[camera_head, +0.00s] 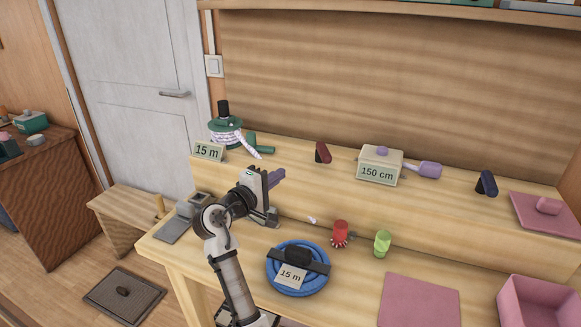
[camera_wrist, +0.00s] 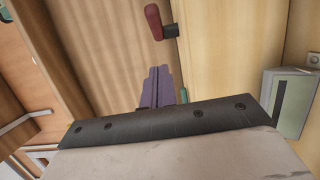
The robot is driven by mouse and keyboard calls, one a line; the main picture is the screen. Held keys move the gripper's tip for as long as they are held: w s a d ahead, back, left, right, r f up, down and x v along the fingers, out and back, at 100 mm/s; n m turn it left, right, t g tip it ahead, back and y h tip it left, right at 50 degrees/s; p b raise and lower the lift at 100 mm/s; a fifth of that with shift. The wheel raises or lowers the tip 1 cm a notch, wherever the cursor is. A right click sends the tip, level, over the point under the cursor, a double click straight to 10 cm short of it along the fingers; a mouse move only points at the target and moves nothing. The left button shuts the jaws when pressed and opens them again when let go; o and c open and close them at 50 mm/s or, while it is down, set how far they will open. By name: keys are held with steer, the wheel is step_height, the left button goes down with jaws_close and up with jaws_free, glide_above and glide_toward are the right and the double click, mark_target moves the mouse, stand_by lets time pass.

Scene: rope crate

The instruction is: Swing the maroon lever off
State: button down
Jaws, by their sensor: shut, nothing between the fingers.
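The maroon lever (camera_head: 322,152) stands on the raised back shelf, left of the box marked 150 cm, tilted a little. In the wrist view the maroon lever (camera_wrist: 153,22) shows at the top, beyond my fingertips, with a dark base part at its right. My gripper (camera_head: 279,177) is in front of the shelf, to the left of the lever and nearer to me, apart from it. In the wrist view the purple fingers of my gripper (camera_wrist: 156,84) are together, with nothing between them.
A green-topped rope spool (camera_head: 225,128) and a green handle (camera_head: 262,148) stand left of the lever. The box marked 150 cm (camera_head: 378,173) with a purple handle is at its right. A dark blue lever (camera_head: 486,183) stands farther right. A blue rope coil (camera_head: 296,283) lies on the lower bench.

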steer(key=p, duration=0.2)
glide_toward(320, 155)
steer(key=w, duration=0.2)
steer(key=w+a, duration=0.1)
steer(key=w, duration=0.1)
steer(key=shift+w+r, duration=0.1)
steer(key=d, duration=0.1)
steer(key=d+p, duration=0.1)
steer(key=shift+w+d, duration=0.3)
steer(key=shift+w, duration=0.1)
steer(key=shift+w+d+p, duration=0.2)
steer(key=shift+d+p, duration=0.25)
steer(key=shift+d, duration=0.3)
steer(key=shift+f, duration=0.25)
